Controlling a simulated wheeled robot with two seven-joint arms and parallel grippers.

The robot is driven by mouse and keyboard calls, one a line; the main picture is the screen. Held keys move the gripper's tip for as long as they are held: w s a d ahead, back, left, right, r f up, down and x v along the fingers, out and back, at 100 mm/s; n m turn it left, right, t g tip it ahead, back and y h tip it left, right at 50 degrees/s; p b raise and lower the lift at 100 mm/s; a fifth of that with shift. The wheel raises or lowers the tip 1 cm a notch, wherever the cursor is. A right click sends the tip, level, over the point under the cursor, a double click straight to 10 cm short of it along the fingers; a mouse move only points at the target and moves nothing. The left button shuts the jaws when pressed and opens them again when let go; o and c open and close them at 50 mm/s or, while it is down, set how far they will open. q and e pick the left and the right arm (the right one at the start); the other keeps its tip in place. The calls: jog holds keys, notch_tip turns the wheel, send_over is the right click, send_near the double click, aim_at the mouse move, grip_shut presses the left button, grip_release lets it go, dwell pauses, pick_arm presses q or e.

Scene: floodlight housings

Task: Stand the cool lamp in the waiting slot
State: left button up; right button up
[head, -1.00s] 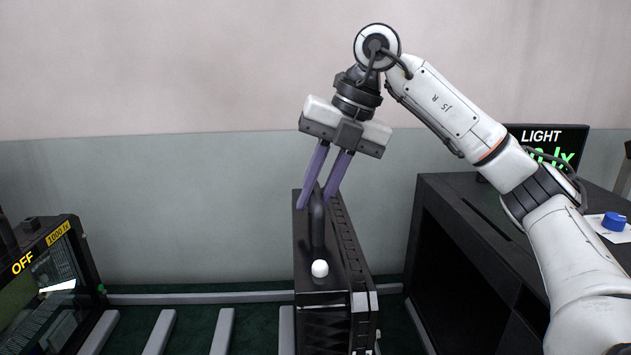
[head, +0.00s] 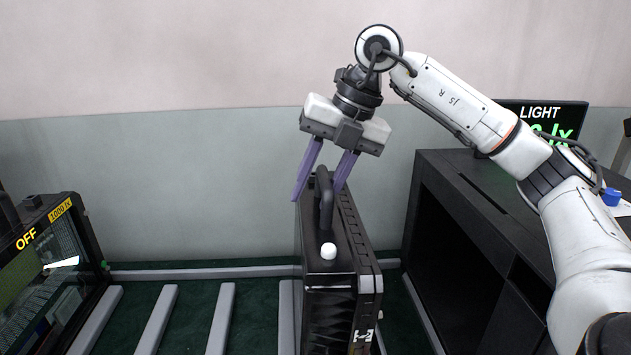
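A black floodlight housing (head: 345,285) stands upright in the slotted rack (head: 215,272) at the middle of the head view. It has a carry handle (head: 326,205) and a white knob (head: 328,251) on top. My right gripper (head: 317,195) is above it, with its purple fingers spread on either side of the handle. A gap shows between the left finger and the handle; the right finger is close to it. The bottom of the housing is out of frame. My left gripper is not in view.
Another lamp (head: 48,265) at the left reads OFF and 1000 lx. Grey dividers (head: 156,318) with empty slots lie between the two. A dark open-fronted cabinet (head: 465,255) stands at the right, with a LIGHT display (head: 545,122) and a blue knob (head: 611,197) on it.

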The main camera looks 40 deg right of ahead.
jog(key=shift+a+f, duration=0.15)
jog(key=shift+f, duration=0.4)
jog(key=shift+r, duration=0.3)
jog(key=p+v, duration=0.2)
jog(key=v, duration=0.9)
jog(key=shift+w+d+r, duration=0.25)
jog(key=shift+d, duration=0.1)
